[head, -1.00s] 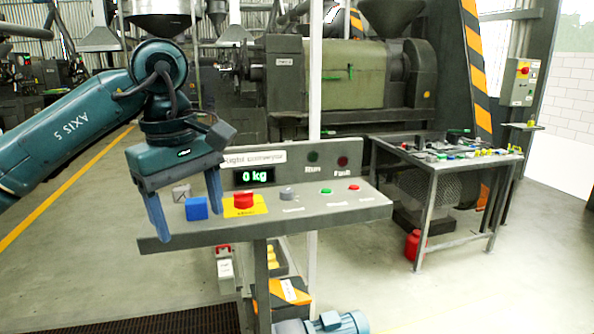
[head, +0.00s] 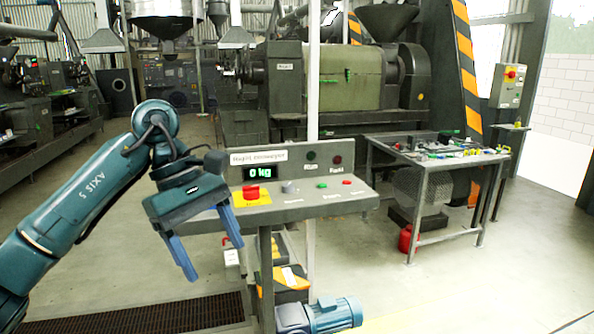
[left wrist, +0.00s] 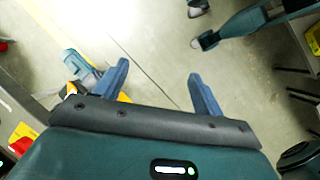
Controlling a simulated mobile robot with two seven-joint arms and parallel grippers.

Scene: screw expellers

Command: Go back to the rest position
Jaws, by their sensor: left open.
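My left gripper (head: 208,250) is in front of the left end of the conveyor control panel (head: 300,208) in the head view, fingers pointing down. Its two blue fingers are apart, with nothing between them. The left wrist view also shows the open gripper (left wrist: 160,85) over bare floor. The panel's display (head: 258,172) reads 0 kg. A red emergency button (head: 251,192) sits on a yellow plate beside the gripper. The left end of the panel is hidden behind the gripper. My right gripper is not recognisable in either view.
A metal table (head: 428,163) with small parts stands to the right, a red bottle (head: 406,238) beneath it. A blue motor (head: 330,313) lies below the panel. A large green machine (head: 330,80) stands behind. Floor at right is open.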

